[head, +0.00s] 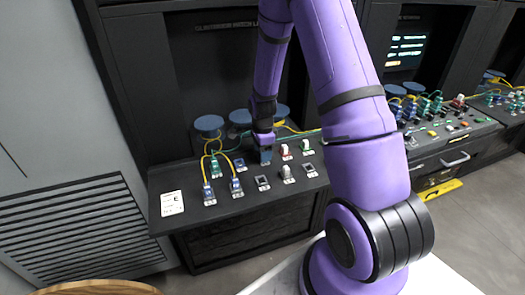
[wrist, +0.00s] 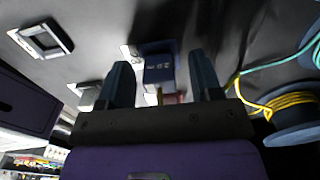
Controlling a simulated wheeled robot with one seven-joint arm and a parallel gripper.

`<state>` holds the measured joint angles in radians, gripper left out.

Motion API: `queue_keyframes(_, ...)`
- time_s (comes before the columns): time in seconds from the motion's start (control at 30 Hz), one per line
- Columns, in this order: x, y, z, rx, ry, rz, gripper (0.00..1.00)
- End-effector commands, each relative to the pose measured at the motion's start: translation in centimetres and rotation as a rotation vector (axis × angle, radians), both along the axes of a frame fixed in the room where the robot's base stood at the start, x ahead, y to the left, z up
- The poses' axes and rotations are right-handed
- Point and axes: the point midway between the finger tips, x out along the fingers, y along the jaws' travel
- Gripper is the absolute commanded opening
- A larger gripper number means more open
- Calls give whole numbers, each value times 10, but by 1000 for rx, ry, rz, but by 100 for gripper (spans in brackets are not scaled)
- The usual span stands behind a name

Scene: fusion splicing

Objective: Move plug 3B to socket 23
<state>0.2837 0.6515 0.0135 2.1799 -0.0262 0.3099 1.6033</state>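My gripper (head: 264,152) points down at the back-middle of the console's socket rows, over a dark blue plug body. In the wrist view my gripper (wrist: 162,82) has its two fingers apart, with a blue plug (wrist: 158,68) between and beyond them. Gaps show on both sides of that plug. Its white label is too blurred to read surely, so I cannot tell whether it is 3B. An empty square socket (head: 262,183) lies in front of the gripper, and another (head: 309,170) lies to the right. Socket numbers are unreadable.
Blue plugs with yellow and blue cables (head: 208,194) (head: 236,186) stand at left. Near the gripper are red (head: 286,152), green (head: 305,147) and white (head: 287,173) plugs. Blue spools (head: 209,123) stand behind.

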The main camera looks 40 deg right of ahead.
Motion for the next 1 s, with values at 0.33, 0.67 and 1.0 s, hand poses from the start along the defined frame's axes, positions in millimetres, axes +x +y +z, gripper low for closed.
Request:
queue_keyframes(0.33,0,0,5,0,-1,0,58)
queue_keyframes(0.67,1,0,54,-1,-5,0,58)
queue_keyframes(1.0,1,0,101,-1,-2,0,58)
